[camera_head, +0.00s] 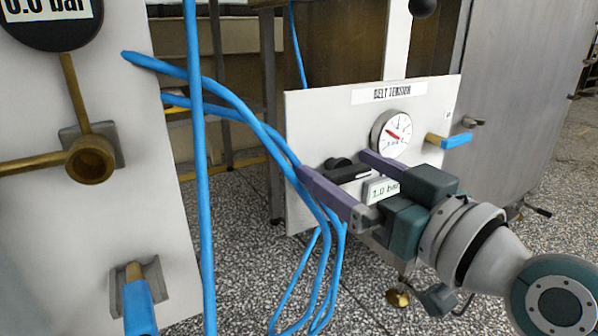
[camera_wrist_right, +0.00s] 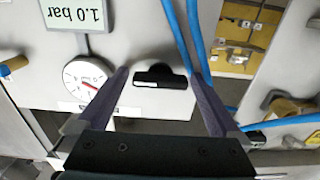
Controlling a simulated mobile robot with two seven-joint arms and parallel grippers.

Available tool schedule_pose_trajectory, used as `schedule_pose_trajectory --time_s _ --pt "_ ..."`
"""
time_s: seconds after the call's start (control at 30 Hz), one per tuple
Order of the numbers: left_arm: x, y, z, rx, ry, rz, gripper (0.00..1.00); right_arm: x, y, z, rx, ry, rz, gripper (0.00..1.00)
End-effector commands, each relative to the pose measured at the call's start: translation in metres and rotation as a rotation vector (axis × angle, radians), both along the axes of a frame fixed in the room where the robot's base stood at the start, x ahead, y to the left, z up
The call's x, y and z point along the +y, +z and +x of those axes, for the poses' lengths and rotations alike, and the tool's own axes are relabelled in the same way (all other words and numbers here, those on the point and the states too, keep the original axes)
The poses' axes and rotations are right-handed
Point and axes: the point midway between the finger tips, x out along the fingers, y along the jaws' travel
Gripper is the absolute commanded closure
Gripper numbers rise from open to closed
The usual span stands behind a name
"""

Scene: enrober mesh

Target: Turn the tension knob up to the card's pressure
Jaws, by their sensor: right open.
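The black tension knob (camera_head: 345,172) sits on the white panel (camera_head: 310,115) labelled "BELT TENSION". In the right wrist view the knob (camera_wrist_right: 160,77) lies between my two finger tips. My right gripper (camera_head: 333,164) is open, its purple fingers spread either side of the knob. I cannot tell whether they touch it. A round dial gauge (camera_head: 391,133) with a red needle is on the panel, right of the knob; it also shows in the wrist view (camera_wrist_right: 88,80). The card (camera_head: 381,190) reads "1.0 bar" and is partly hidden by my gripper. My left gripper is not in view.
Blue hoses (camera_head: 205,150) hang left of the panel, and some pass close to my right gripper's left finger. Another panel (camera_head: 140,220) at left carries brass fittings (camera_head: 90,159) and a cut-off display (camera_head: 50,8).

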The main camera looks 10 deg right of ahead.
Motion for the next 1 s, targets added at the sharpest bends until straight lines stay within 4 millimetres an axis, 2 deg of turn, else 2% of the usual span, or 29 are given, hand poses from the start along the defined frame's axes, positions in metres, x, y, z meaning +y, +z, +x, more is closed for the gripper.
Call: schedule_pose_trajectory --time_s 0.23,0.9,0.93,1.0 --pt "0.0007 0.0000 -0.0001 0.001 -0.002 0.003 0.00 0.0001 0.0004 0.0007 0.000 0.000 0.000 0.01" --pt "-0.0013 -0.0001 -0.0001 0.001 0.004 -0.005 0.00 -0.0001 0.0001 0.0004 0.000 -0.001 0.000 0.77" --pt "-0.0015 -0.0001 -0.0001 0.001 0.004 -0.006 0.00 -0.0001 0.0001 0.0005 0.000 -0.001 0.000 0.80" --pt "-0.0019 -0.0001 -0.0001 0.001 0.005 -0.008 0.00 -0.0001 0.0001 0.0005 0.000 -0.001 0.001 0.81"
